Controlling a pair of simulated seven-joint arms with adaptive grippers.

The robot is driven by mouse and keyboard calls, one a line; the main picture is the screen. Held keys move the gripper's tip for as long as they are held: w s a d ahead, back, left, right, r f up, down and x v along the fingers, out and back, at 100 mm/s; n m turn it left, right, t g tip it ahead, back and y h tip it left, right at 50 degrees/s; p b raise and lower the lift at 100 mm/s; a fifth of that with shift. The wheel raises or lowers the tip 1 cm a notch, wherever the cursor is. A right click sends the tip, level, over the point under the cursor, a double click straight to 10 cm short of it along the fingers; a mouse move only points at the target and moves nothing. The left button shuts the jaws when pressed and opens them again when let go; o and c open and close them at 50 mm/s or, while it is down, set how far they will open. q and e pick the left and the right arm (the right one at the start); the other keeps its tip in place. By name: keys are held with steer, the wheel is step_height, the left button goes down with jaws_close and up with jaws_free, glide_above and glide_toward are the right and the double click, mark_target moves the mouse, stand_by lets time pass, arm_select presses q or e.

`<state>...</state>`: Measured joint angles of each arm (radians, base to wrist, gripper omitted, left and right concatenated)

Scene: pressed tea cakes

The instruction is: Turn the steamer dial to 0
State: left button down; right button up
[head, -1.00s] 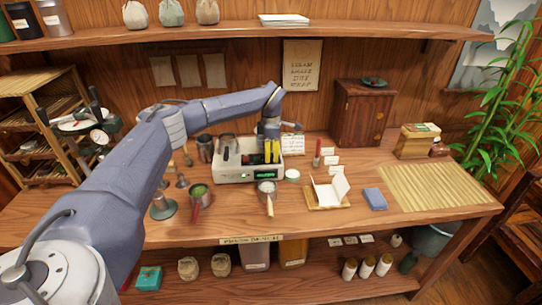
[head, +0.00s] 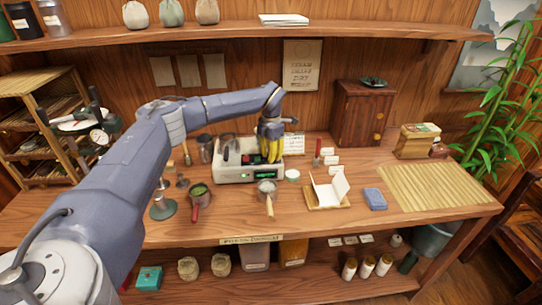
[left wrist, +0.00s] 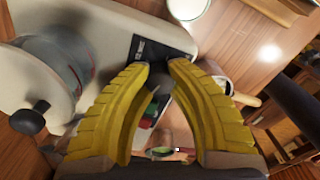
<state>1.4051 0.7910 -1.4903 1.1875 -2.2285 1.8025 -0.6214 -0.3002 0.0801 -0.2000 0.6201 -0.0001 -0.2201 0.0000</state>
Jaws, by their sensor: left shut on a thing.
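The steamer (head: 235,174) is a pale box on the table with a green-lit display (head: 265,175) on its front. My left gripper (head: 272,158) is at the right part of the steamer, its yellow fingers pointing down. In the left wrist view the fingertips (left wrist: 162,68) close around a small dark part, which looks like the dial, beside a black panel (left wrist: 143,48) on the pale steamer body (left wrist: 100,30). The fingers hide most of the dial, and its setting cannot be read. My right gripper is not in view.
A metal vessel (head: 228,146) stands on the steamer's left part. In front are a small pan with a pale handle (head: 268,204) and a green-filled pan with a red handle (head: 196,206). A white round container (head: 293,175) stands to the right, near an open booklet (head: 330,190).

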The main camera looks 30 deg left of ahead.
arm_select(q)
steer(key=shift+n, duration=1.1)
steer(key=c, duration=1)
jaws_free()
step_height(320, 180, up, 12)
